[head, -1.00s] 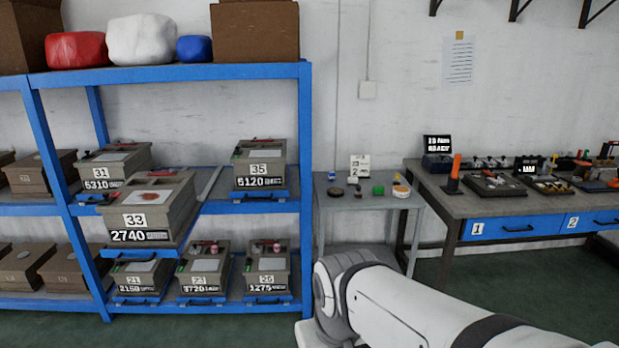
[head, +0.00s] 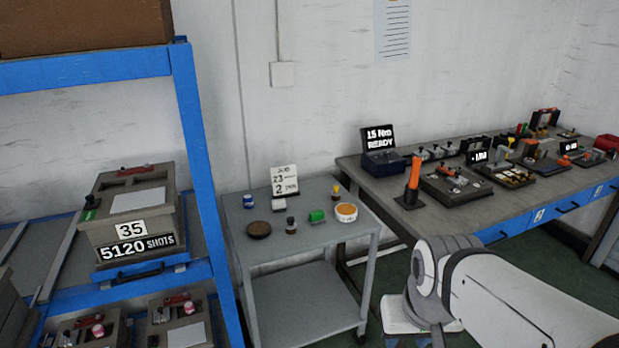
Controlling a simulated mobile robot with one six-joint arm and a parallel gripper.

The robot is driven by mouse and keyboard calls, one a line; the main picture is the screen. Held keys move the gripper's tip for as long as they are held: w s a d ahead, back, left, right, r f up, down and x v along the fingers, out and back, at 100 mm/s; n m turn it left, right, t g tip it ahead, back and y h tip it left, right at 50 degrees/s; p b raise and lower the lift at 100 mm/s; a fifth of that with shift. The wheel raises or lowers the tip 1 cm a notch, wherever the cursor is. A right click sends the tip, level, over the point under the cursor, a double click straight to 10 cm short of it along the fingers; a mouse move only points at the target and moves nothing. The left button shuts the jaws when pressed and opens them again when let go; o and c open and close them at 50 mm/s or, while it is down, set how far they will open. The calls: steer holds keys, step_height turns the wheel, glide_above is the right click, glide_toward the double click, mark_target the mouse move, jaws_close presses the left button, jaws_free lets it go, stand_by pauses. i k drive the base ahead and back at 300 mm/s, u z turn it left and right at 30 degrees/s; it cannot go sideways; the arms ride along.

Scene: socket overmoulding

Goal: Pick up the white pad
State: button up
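A small pale, whitish block (head: 279,203) lies on the top of the small grey cart (head: 255,258), just below a standing white card. It is the likeliest white pad, but it is too small to be certain. My white arm shows at the lower right, in front of the cart and the bench. The fingers of my gripper cannot be seen in the head view.
On the cart also stand a blue-lidded jar (head: 249,201), a dark round disc (head: 259,230), a dark bottle (head: 291,225), a green block (head: 317,216) and an orange-filled bowl (head: 346,212). A blue shelf (head: 192,120) stands left, a tool bench (head: 480,212) right.

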mark_target(277, 206)
steer(key=u, duration=0.15)
steer(key=i, duration=1.65)
steer(key=u, duration=0.6)
steer(key=k, duration=0.65)
steer(key=u, duration=0.15)
steer(key=i, duration=0.7)
steer(key=z, duration=0.15)
